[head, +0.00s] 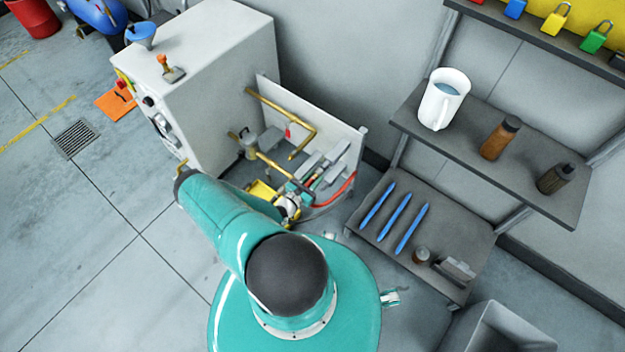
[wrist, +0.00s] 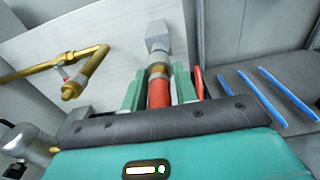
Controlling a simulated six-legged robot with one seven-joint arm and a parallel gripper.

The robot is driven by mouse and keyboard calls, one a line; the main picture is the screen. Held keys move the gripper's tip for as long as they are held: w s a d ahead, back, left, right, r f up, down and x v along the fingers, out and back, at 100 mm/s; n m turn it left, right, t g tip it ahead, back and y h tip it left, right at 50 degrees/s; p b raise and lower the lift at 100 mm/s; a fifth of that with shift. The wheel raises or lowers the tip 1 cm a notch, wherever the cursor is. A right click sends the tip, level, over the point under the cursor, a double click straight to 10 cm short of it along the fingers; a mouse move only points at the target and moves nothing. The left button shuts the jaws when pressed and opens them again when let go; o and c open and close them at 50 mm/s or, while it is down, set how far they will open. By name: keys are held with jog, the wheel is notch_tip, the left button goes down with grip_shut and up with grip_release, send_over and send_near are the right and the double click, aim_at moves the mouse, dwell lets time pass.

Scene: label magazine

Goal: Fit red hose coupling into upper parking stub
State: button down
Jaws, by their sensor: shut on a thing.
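My gripper (wrist: 159,92) is shut on the red hose coupling (wrist: 159,94), with one green finger on each side of it. A brass-coloured ring (wrist: 157,71) shows at the coupling's far end. Straight beyond it, a grey stub with a blocky end (wrist: 158,38) stands against the pale panel, in line with the coupling. I cannot tell whether the two touch or how far one is inside the other. In the head view the coupling is hard to make out among the grey fittings (head: 310,164), and my arm partly covers that area.
The red hose (head: 340,190) curves at the right of the fittings and shows beside my right finger (wrist: 197,82). Brass pipes (head: 285,112) run along the panel at left. A shelf with blue pens (head: 395,215) stands close on the right. Open floor lies at left.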

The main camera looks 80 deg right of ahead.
jog(key=shift+s+d, duration=0.25)
jog(key=shift+d, duration=0.3)
jog(key=c, duration=1)
grip_release()
jog(key=shift+a, duration=0.1)
jog(key=v, duration=1.3)
jog(key=shift+w+a, duration=0.2)
jog(key=shift+a, duration=0.05)
jog(key=shift+w+r, duration=0.1)
